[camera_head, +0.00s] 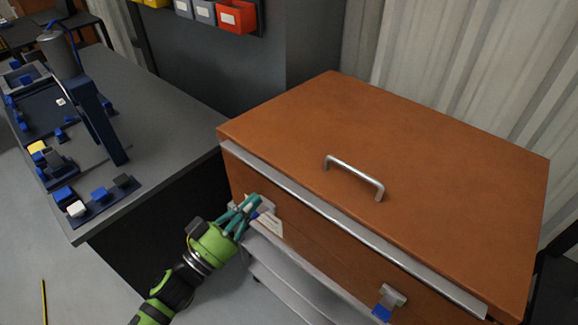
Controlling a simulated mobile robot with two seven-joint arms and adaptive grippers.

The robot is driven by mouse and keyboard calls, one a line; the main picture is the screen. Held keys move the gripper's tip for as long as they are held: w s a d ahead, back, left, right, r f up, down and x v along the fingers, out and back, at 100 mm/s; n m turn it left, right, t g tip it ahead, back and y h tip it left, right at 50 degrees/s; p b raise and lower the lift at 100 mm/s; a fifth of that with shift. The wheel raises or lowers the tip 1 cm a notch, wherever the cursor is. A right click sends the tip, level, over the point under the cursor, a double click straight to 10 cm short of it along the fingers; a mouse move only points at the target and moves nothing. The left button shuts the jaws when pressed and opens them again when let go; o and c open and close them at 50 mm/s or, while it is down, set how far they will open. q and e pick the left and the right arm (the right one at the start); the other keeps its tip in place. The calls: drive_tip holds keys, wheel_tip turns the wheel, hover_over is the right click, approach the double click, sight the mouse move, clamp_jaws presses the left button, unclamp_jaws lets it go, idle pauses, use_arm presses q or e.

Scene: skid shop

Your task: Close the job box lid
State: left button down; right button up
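The job box is a large orange-brown chest (330,262) at the right of the head view. Its flat lid (430,150) lies over the body, with a silver handle (354,176) on top. A light metal strip runs along the front edge; I cannot tell whether a narrow gap shows under it. My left gripper (249,216), green with teal fingers, is at the left front of the box, below the lid edge. It partly hides the left latch (266,205). Its grip and any contact are unclear. The right latch (389,301) has a blue part. My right gripper is out of view.
A grey workbench (160,112) with blue fixtures and small parts stands at the left. Bins (237,15) hang on a dark panel behind. A corrugated wall (480,70) is close behind the box.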

use_arm(q)
wheel_tip(320, 180, up, 3)
drive_tip(key=p, duration=0.3)
hover_over(278, 183)
drive_tip(key=s, duration=0.2)
drive_tip(key=f, duration=0.3)
drive_tip(key=shift+s+d, duration=0.15)
drive_tip(key=shift+s, duration=0.1)
drive_tip(key=shift+f, duration=0.7)
